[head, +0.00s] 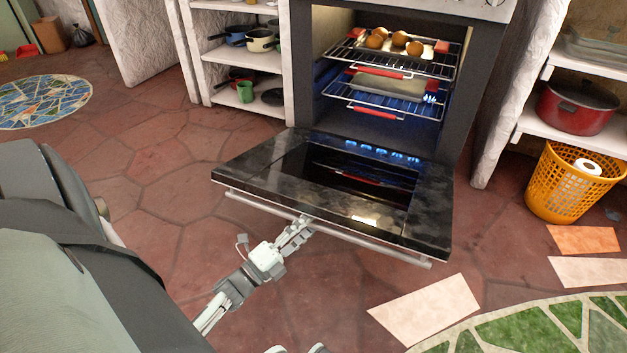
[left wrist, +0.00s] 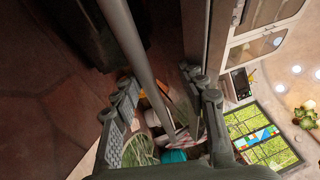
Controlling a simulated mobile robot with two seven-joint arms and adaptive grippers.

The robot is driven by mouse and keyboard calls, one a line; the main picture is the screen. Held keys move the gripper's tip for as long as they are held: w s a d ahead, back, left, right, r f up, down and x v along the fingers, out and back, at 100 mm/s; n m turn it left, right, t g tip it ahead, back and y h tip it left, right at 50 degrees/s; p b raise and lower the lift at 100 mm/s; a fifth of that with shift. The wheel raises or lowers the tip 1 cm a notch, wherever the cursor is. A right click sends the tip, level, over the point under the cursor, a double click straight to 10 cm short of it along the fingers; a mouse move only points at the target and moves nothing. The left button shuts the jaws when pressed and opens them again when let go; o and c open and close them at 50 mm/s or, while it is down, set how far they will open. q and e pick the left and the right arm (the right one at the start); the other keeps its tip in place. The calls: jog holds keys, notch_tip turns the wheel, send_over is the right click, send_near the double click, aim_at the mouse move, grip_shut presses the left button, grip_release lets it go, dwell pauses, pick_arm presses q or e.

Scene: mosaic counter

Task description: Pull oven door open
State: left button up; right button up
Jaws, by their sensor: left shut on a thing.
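The black oven door (head: 240,170) is folded down and lies nearly flat in front of the oven (head: 453,75). Its long metal handle (head: 370,247) runs along the front edge. My left gripper (head: 303,226) is shut on the handle, left of the handle's middle. In the left wrist view the handle (left wrist: 138,50) passes between the two fingers of my left gripper (left wrist: 165,115). Small pale parts at the bottom edge of the head view may be my right gripper, but they are mostly cut off.
Inside the oven, round brown food (head: 376,40) sits on the upper rack (head: 340,50), above a lower rack (head: 412,110). A shelf with pots (head: 262,40) stands left. An orange basket (head: 560,185) stands right. The tiled floor (head: 160,165) left of the door is clear.

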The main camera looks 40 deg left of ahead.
pick_arm(q)
jog(key=v, duration=1)
jog(key=shift+w, duration=0.1)
